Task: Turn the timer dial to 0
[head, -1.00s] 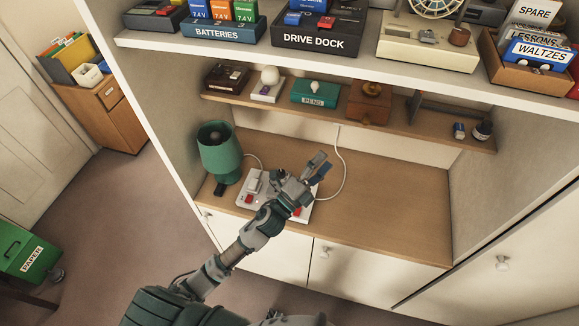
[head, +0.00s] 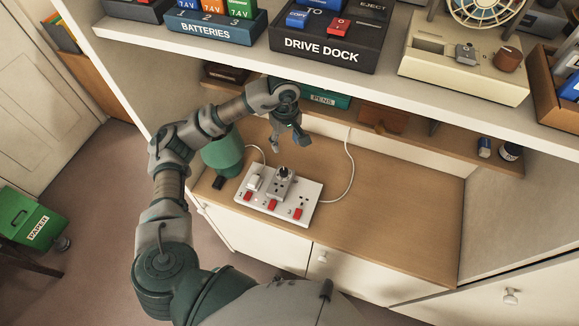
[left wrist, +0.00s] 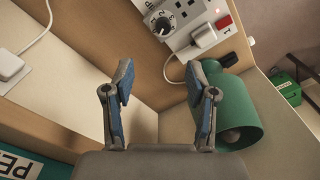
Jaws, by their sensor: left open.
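My left gripper (head: 289,145) is open and empty, above and behind the strip, apart from the dial. In the left wrist view its blue-padded fingers (left wrist: 160,82) stand wide apart. My right gripper is not in view.
A white plug (head: 254,182) fills the strip's left socket; red switches (head: 272,204) line its front. A green lamp (head: 223,155) stands left of it, partly behind my arm. A shelf with a teal pens box (head: 325,97) hangs behind. The desk at right (head: 400,210) is clear.

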